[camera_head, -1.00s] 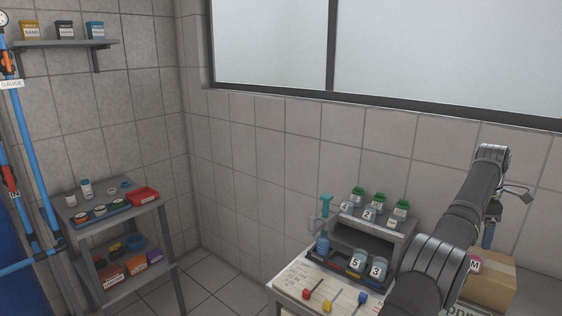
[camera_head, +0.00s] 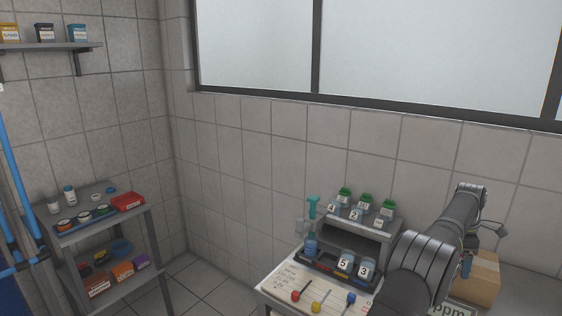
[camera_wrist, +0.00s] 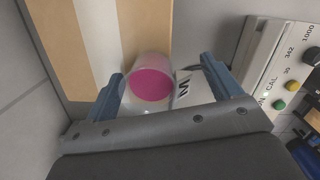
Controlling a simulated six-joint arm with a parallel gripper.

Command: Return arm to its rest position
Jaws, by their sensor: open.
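My arm reaches up from the lower right in the head view. My gripper (camera_head: 466,267) hangs from its far end beside the cardboard box (camera_head: 482,279). In the wrist view my gripper (camera_wrist: 166,86) is open, with its blue fingers spread apart. A whitish cup with a round pink face (camera_wrist: 151,84) and a white tag marked M (camera_wrist: 186,89) show between and beyond the fingers. The cup appears clear of both fingers, beside or in front of the cardboard box (camera_wrist: 95,45). I cannot make out the cup in the head view.
A meter (camera_wrist: 271,62) with buttons stands right of the gripper. A rack (camera_head: 380,230) with green-capped and numbered bottles stands left of my arm, behind a white panel (camera_head: 279,287) with coloured levers. A grey shelf cart (camera_head: 67,238) stands far left.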

